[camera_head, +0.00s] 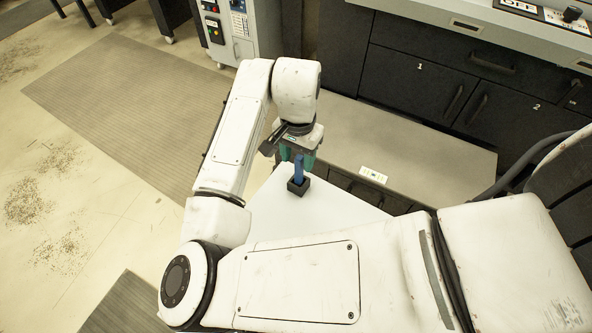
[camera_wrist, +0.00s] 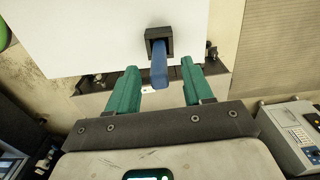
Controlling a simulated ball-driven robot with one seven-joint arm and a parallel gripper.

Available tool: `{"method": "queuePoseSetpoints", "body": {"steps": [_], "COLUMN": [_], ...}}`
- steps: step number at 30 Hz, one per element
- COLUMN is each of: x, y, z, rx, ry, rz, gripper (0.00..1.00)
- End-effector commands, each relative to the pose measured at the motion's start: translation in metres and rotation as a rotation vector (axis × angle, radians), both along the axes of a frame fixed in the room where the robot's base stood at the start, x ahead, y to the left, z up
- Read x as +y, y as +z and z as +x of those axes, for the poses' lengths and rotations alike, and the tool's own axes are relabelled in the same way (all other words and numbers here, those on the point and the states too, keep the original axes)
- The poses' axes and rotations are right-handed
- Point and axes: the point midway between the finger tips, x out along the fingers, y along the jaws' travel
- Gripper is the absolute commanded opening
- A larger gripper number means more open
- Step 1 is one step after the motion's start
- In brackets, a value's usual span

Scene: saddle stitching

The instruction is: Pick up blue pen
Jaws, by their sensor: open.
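The blue pen (camera_head: 298,167) stands upright in a small black holder (camera_head: 298,187) on a white tabletop (camera_head: 335,208) in the head view. In the wrist view the pen (camera_wrist: 159,70) sticks out of the square black holder (camera_wrist: 158,37) toward the camera. My gripper (camera_head: 297,160) is at the pen, just above the holder. In the wrist view the two green fingers of my gripper (camera_wrist: 160,80) are apart, one on each side of the pen. A gap shows between the pen and each finger, so the pen is not clamped.
Dark cabinets (camera_head: 410,85) with drawers and a grey ledge (camera_head: 430,145) stand behind the white tabletop. A grey control machine (camera_head: 228,30) stands at the back left. Ribbed mats (camera_head: 120,95) lie on the open floor to the left.

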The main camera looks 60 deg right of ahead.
Motion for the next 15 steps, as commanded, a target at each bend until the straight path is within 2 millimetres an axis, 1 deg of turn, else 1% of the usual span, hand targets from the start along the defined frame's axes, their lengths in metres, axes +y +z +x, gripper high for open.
{"method": "queuePoseSetpoints", "body": {"steps": [5, 12, 15], "x": [0.000, -0.003, -0.004], "y": [-0.012, -0.045, -0.055], "z": [0.000, 0.000, 0.000], "rx": [0.000, 0.001, 0.000], "ry": [0.000, 0.001, 0.001], "rz": [0.000, 0.000, -0.001], "gripper": [0.51, 0.51, 0.51]}}
